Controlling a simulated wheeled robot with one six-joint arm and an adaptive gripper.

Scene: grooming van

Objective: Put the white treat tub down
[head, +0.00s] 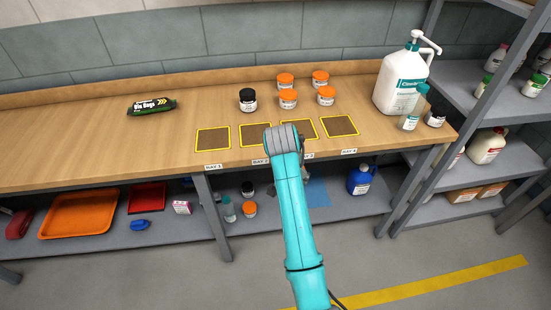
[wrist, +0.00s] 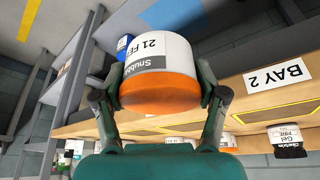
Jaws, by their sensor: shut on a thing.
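The white treat tub (wrist: 172,55) has an orange lid and a printed label. In the wrist view my gripper (wrist: 162,92) is shut on it, one finger on each side. The tub is in front of the bench with the BAY 2 label (wrist: 279,77) to its right; I see nothing under it. In the head view my own arm hides the tub. The yellow-edged dark pads of bay 1 (head: 213,139) and bay 4 (head: 339,125) are bare. My arm partly covers bay 2 (head: 252,132) and bay 3 (head: 304,127).
Several orange-lidded tubs (head: 288,99) and a black-lidded jar (head: 248,100) stand behind the pads. A large pump bottle (head: 402,84) and smaller bottles stand at the right end. Bench left of bay 1 is mostly clear.

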